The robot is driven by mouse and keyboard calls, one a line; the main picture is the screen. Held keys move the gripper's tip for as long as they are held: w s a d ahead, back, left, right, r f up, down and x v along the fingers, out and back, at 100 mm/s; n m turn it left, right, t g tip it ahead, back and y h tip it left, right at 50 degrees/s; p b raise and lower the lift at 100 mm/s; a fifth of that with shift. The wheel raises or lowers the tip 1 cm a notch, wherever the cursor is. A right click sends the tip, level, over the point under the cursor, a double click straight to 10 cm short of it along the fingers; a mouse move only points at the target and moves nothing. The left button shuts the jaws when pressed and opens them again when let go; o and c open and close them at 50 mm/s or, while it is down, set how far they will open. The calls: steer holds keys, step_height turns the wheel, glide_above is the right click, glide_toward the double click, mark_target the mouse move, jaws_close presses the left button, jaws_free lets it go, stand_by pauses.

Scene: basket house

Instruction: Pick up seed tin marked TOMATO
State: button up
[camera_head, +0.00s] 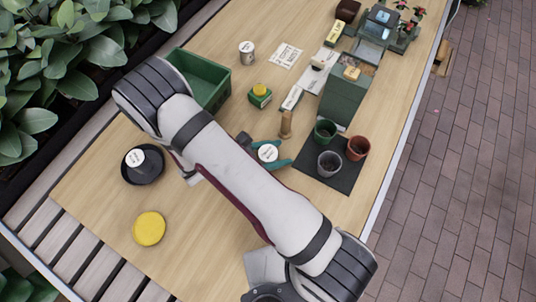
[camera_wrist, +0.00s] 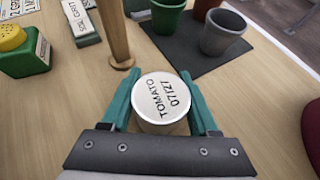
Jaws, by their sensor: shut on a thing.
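The seed tin (camera_wrist: 160,98) has a round white lid with the words TOMATO and 07/27, seen from above in the wrist view. It also shows in the head view (camera_head: 268,153), near the middle of the table. My gripper (camera_wrist: 162,90) has a teal finger on each side of the tin and is shut on it; it also shows in the head view (camera_head: 270,157). The tin's underside is hidden, so I cannot tell whether it touches the table.
A wooden-handled tool (camera_head: 286,125) stands just beyond the tin. Pots stand on a dark mat (camera_head: 345,181) to the right. A green crate (camera_head: 204,82), a yellow-topped green box (camera_head: 260,96), a black dish (camera_head: 156,172) and a yellow disc (camera_head: 149,228) are also on the table.

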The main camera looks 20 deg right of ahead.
steer(key=c, duration=0.4)
